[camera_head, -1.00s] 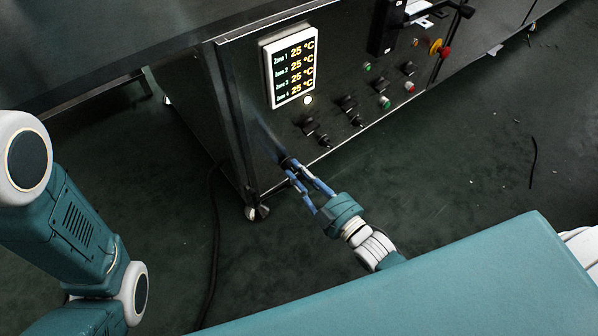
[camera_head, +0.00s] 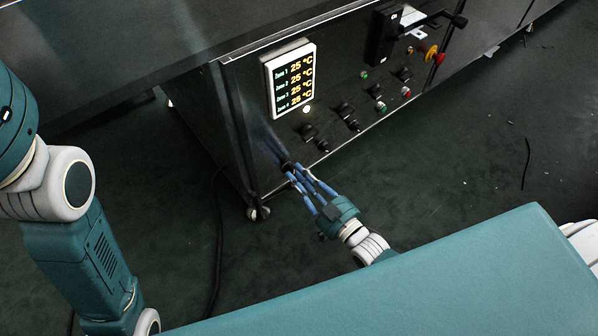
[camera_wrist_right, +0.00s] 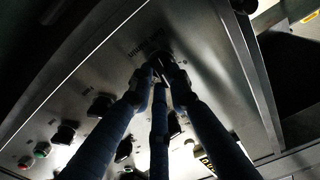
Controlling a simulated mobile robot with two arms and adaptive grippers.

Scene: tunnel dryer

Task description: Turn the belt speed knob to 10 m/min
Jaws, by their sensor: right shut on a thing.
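The belt speed knob is a small dark knob (camera_head: 285,163) low on the panel's left part, mostly hidden by the fingertips. My right gripper (camera_head: 289,169) is shut on it, its blue fingers reaching in from the lower right. In the right wrist view the fingers of my right gripper (camera_wrist_right: 161,76) close around the knob, with printed dial marks (camera_wrist_right: 146,50) just beyond it. The marks are too small and dark to read, so I cannot tell the knob's setting. My left gripper is out of view.
A lit display (camera_head: 292,79) above shows several zones at 25 °C. A handle (camera_head: 460,20) juts out at the upper right. The floor below is open.

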